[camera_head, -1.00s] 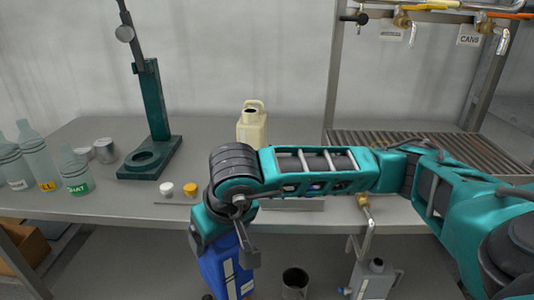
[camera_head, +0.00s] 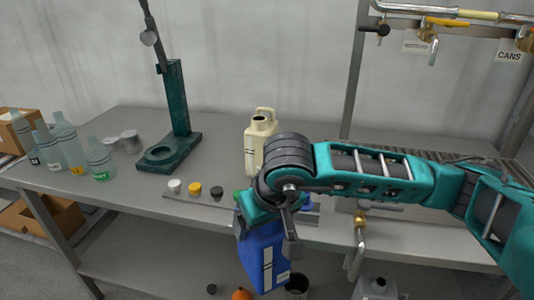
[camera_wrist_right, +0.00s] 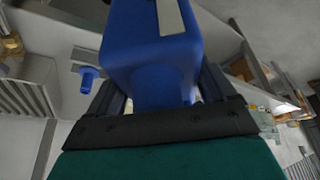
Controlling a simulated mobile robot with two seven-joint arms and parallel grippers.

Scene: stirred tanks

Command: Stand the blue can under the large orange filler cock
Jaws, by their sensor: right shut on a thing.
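My right gripper (camera_head: 285,232) is shut on the blue can (camera_head: 265,262), which hangs tilted in front of the bench's front edge. The can has a white label strip and also fills the upper middle of the right wrist view (camera_wrist_right: 150,50), between the fingers. The right forearm hides part of the bench. The filler cocks hang from a pipe at the upper right. One has a yellow lever (camera_head: 446,22). Another cock (camera_head: 526,42), beside a CANS sign (camera_head: 509,56), is cut by the frame edge, so its orange lever cannot be made out. My left gripper is not in view.
A cream jug (camera_head: 261,140), a green stand (camera_head: 178,105) and several caps are on the bench (camera_head: 125,192). Clear bottles stand at its left. A slatted grate (camera_head: 440,157) lies under the pipe. A brass tap (camera_head: 360,222) juts from the front edge.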

